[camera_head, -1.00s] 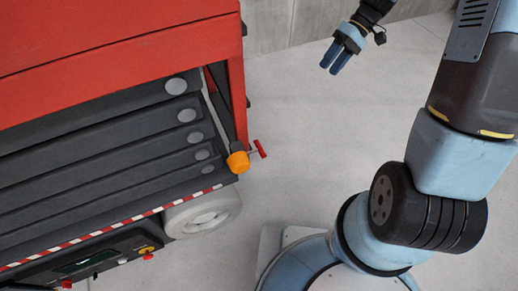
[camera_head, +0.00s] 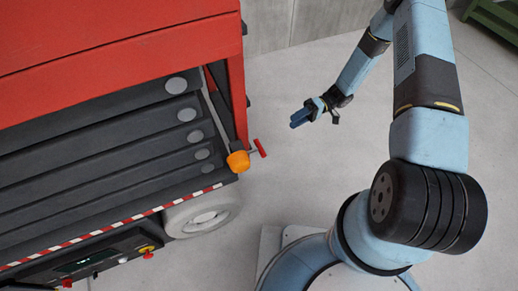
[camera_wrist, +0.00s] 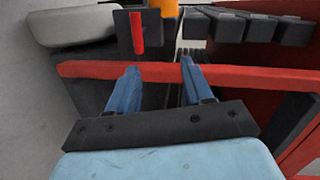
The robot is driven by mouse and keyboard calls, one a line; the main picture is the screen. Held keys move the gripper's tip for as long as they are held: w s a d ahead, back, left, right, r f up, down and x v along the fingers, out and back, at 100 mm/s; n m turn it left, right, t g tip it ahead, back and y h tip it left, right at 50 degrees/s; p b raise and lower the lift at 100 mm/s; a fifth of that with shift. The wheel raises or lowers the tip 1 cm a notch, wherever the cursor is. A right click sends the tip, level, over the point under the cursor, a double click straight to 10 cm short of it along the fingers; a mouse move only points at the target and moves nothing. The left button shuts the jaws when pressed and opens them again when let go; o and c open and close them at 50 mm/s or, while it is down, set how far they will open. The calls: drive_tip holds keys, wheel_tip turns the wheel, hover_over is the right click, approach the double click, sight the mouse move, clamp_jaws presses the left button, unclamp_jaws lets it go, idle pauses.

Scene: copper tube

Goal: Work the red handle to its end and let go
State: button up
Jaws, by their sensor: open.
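The red handle (camera_head: 259,148) is a short crossbar on a thin stem beside an orange cylinder (camera_head: 238,161) at the red machine's near right corner. In the wrist view a narrow upright red piece (camera_wrist: 138,30), apparently this handle, shows beside the orange cylinder (camera_wrist: 166,8). My gripper (camera_head: 294,121) is up and right of the handle in the head view, pointing left, apart from it. In the wrist view its two blue fingers (camera_wrist: 158,65) are spread with nothing held. A long red bar, apparently the machine's post (camera_wrist: 85,69), crosses the picture behind the fingertips.
The red machine (camera_head: 120,55) with dark slats fills the left. A white wheel (camera_head: 203,213) sits below the orange cylinder. Bare grey floor (camera_head: 290,185) lies between the machine and my arm. A green object (camera_head: 495,18) stands far at top right.

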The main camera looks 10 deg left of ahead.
drive_tip(key=y, duration=0.2)
approach(258, 148)
drive_tip(key=v, duration=0.4)
drive_tip(key=f, duration=0.1)
drive_tip(key=x, duration=1.4)
drive_tip(key=shift+a+r, duration=0.1)
drive_tip(key=shift+a, duration=0.05)
clamp_jaws()
